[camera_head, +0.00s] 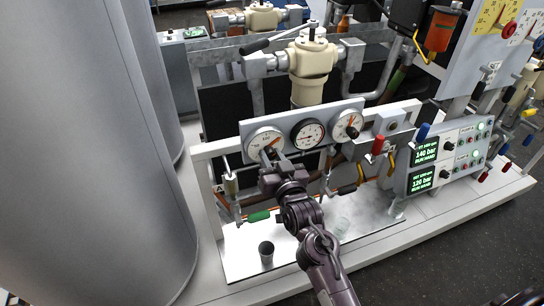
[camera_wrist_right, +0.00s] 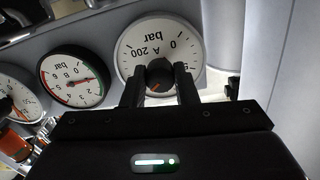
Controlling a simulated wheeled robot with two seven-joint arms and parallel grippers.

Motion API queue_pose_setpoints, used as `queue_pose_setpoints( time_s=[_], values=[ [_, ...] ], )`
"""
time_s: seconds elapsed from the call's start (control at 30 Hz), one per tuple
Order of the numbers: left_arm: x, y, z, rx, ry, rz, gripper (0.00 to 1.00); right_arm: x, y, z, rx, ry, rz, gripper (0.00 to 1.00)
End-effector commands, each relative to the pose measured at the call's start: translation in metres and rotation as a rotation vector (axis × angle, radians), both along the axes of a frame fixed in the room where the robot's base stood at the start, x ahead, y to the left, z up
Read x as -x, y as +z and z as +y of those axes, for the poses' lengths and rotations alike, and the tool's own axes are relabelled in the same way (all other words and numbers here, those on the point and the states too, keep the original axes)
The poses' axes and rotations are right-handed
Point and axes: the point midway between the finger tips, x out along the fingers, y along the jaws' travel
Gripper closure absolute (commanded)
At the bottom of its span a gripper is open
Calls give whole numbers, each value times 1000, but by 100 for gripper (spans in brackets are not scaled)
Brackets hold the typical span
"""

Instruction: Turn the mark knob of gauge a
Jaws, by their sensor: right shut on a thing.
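Gauge a (camera_head: 265,143) is the left white dial on the grey gauge panel in the head view. In the right wrist view its face (camera_wrist_right: 160,38) appears upside down, marked "A 200 bar". My right gripper (camera_head: 271,156) reaches the dial's lower part from the front. In the wrist view its two fingers (camera_wrist_right: 160,88) are on either side of the knob, shut on it. The fingers hide the lower part of the dial. My left gripper is out of view.
A dark-rimmed gauge (camera_head: 308,134) and another white gauge (camera_head: 346,125) stand to the right on the same panel. A red-handled valve (camera_head: 378,145) and a display box (camera_head: 447,160) are further right. A large grey tank (camera_head: 90,150) fills the left. A dark cup (camera_head: 266,254) stands on the tray.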

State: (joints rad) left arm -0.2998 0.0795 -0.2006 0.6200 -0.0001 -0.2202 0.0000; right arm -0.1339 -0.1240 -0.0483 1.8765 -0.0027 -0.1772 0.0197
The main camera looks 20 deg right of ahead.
Motion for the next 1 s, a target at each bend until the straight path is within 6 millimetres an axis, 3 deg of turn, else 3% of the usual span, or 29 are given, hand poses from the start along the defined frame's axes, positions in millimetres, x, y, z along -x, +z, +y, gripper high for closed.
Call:
queue_pose_setpoints(
  time_s=[0.4,0.43,0.57,0.87,1.0],
  values=[
    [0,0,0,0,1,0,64,0,0,0,-6,0,0,96],
    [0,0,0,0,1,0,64,0,0,0,-6,0,0,70],
    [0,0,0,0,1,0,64,0,0,0,-6,0,0,53],
    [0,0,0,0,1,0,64,1,-1,0,-5,0,0,52],
    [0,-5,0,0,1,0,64,15,-3,0,-5,0,2,52]
  ],
)
